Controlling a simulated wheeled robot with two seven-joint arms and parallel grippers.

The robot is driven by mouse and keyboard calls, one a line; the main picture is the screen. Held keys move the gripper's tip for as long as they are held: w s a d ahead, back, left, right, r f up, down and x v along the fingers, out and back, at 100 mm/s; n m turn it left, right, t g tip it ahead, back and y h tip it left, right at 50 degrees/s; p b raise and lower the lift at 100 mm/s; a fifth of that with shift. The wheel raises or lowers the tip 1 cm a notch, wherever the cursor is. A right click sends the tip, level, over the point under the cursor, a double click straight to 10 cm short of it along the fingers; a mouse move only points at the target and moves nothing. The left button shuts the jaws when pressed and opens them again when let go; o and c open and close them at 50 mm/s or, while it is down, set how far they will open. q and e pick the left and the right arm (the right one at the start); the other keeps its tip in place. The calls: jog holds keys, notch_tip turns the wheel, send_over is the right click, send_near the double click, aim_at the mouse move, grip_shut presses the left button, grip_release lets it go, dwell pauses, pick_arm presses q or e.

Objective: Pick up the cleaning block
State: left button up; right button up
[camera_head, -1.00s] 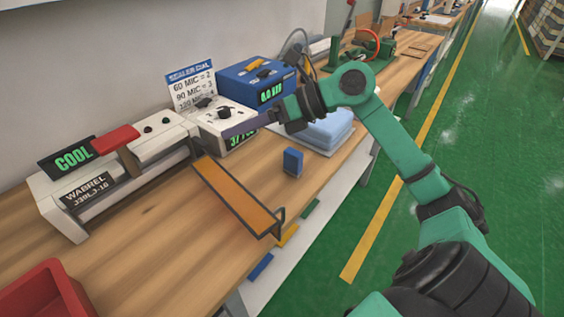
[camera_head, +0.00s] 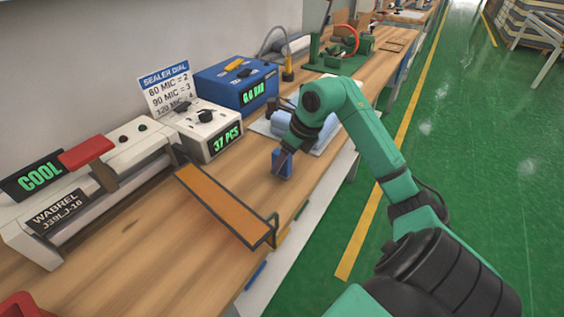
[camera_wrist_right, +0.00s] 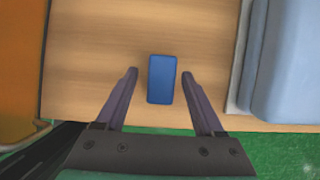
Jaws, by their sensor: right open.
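The cleaning block (camera_head: 281,164) is a small blue block on the wooden bench, near its front edge. In the right wrist view the block (camera_wrist_right: 161,79) lies between the two fingers, with a gap on each side. My right gripper (camera_head: 283,158) is open and just above the block, partly covering it in the head view. Its spread fingers also show in the right wrist view (camera_wrist_right: 160,75). My left gripper is in neither view.
An orange tray (camera_head: 222,204) lies left of the block. Folded light-blue material (camera_head: 322,139) is behind my right gripper. The sealer (camera_head: 110,155), a white dial box (camera_head: 205,125) and a blue box (camera_head: 236,82) stand along the wall. A green floor lies right of the bench.

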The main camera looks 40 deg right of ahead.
jog(key=shift+x, duration=0.8)
jog(key=shift+r, duration=0.1)
grip_shut()
notch_tip(320, 180, up, 20)
jog(key=p, duration=0.4)
